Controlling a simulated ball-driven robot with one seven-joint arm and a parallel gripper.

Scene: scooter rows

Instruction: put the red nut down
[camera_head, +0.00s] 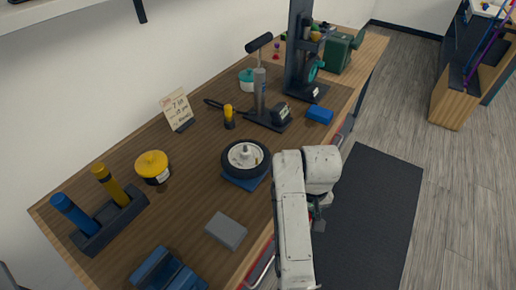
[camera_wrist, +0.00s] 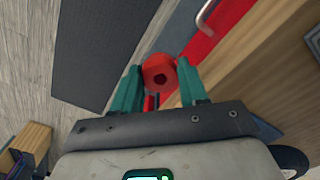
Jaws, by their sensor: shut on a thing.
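In the wrist view, the red nut (camera_wrist: 156,78) sits between the teal fingers of my gripper (camera_wrist: 160,82). In the head view, my gripper (camera_head: 318,222) is mostly hidden behind my white arm, out past the front edge of the wooden workbench (camera_head: 203,190). The nut cannot be made out clearly there.
A wheel (camera_head: 246,158) lies on a blue pad near the bench's front edge. A grey block (camera_head: 226,231), a blue block (camera_head: 320,114) and a yellow-lidded jar (camera_head: 152,166) stand on the bench. Bare wood shows between them. A dark mat (camera_head: 372,215) covers the floor in front.

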